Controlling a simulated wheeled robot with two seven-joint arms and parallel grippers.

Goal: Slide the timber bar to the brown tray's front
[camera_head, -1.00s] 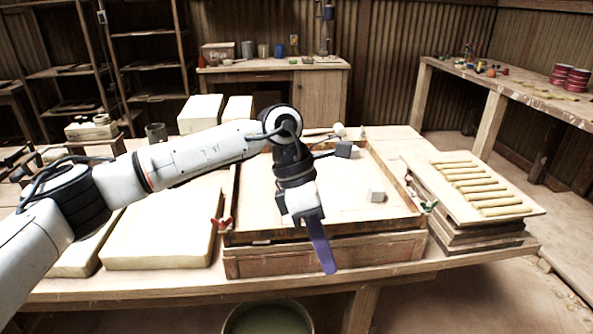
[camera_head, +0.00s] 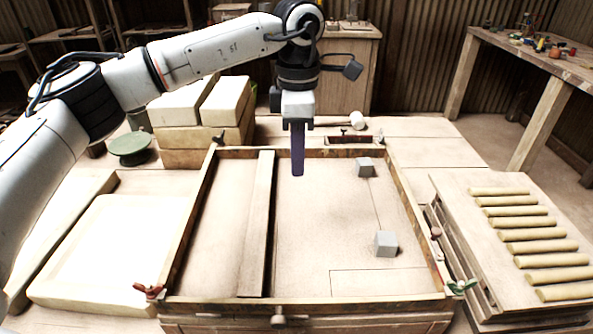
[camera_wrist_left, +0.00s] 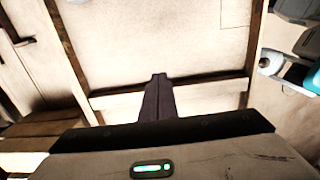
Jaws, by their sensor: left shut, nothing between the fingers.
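The brown tray (camera_head: 318,305) is a shallow wooden frame with a pale floor on the bench. The timber bar (camera_head: 259,225) lies inside, left of centre, running from the back rail to the front rail. In the left wrist view a brown strip across the middle (camera_wrist_left: 210,83) looks like this bar. My left gripper (camera_head: 297,172) has dark purple fingers, shut and empty, pointing down over the tray's back part, just right of the bar's far end. In the left wrist view the fingers (camera_wrist_left: 160,82) overlap the strip; contact cannot be told. My right gripper is out of view.
Two grey cubes, one farther back (camera_head: 364,167) and one nearer (camera_head: 385,243), sit in the tray's right part. Pale blocks (camera_head: 205,110) are stacked behind left. A board with several rolls (camera_head: 530,235) stands right. A mallet (camera_head: 356,121) lies behind.

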